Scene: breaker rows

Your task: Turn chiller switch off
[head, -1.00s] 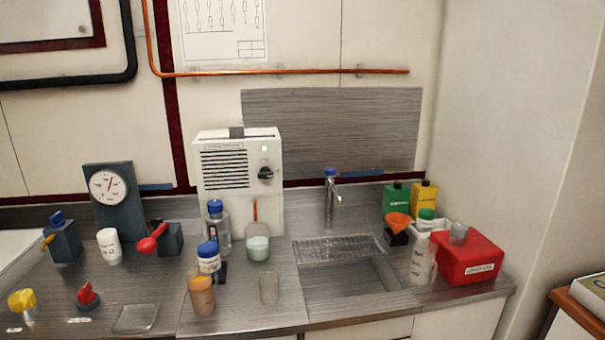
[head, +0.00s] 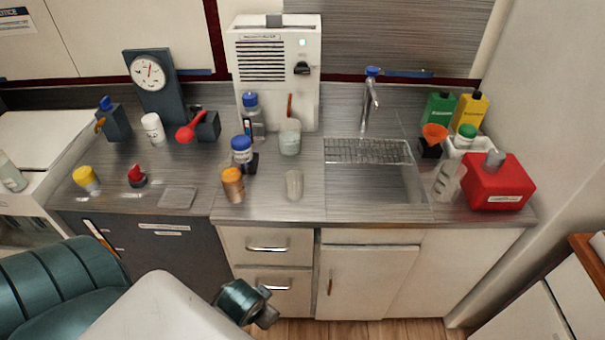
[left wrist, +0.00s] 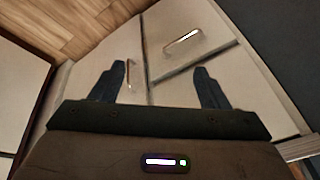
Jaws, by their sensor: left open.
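The chiller (head: 246,92) is a white box with black vent slots at the back of the counter, in the head view. The switch's exact pointer direction is too small to read. My left gripper (head: 266,312) is low in front of the drawers, well below and away from the chiller. In the left wrist view my left gripper (left wrist: 157,88) has its fingers spread and empty, facing cabinet fronts. My right gripper is not in view.
Bottles and cups stand on the counter before the chiller, including a blue-capped bottle (head: 242,150) and an orange-capped jar (head: 232,185). A gauge stand (head: 158,92) is left, a sink (head: 372,185) and red container (head: 497,184) right. The counter edge runs above the drawers.

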